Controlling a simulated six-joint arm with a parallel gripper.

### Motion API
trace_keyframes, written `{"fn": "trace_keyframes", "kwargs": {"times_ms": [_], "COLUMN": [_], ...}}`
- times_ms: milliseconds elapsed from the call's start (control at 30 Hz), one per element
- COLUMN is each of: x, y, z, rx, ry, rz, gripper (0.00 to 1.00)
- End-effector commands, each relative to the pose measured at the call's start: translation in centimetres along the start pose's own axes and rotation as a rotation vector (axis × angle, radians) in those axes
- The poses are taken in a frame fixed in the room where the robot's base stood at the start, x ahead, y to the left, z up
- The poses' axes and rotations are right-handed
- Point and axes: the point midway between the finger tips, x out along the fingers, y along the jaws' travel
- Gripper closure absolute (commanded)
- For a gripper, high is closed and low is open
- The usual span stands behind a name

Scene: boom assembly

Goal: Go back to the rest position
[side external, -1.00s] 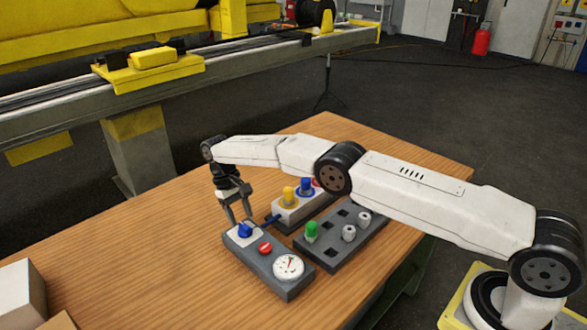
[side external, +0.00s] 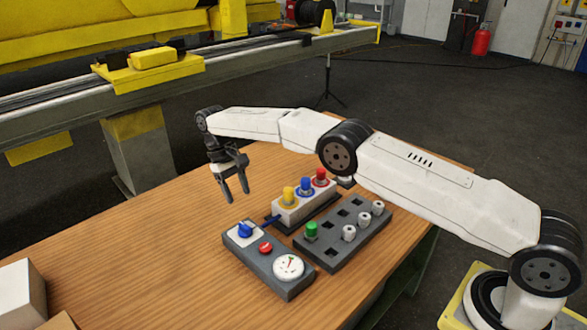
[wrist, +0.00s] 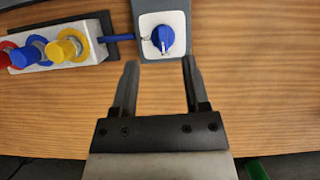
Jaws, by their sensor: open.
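My gripper (side external: 236,196) is open and empty, held in the air above the wooden table (side external: 130,245), behind and above the control box. In the wrist view my gripper (wrist: 160,85) has its two fingers apart with bare table between them. The grey control box (side external: 262,262) has a blue knob (side external: 245,230), a red button (side external: 265,248) and a round gauge (side external: 288,266). The blue knob also shows in the wrist view (wrist: 163,39), just beyond the fingertips. Nothing touches the fingers.
A white block (side external: 292,212) with yellow, blue and red fittings stands behind the box. A grey tray (side external: 330,252) holds one green peg (side external: 311,231) and several white ones. Pale boxes (side external: 20,290) sit at the front left.

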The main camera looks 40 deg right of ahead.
Motion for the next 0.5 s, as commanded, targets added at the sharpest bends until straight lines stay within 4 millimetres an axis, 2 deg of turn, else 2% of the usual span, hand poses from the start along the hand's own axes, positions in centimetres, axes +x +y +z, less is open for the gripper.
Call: {"fn": "trace_keyframes", "kwargs": {"times_ms": [500], "x": [-0.70], "y": [0.60], "z": [0.38], "rx": [0.003], "ry": [0.038], "rz": [-0.005], "gripper": [0.41]}}
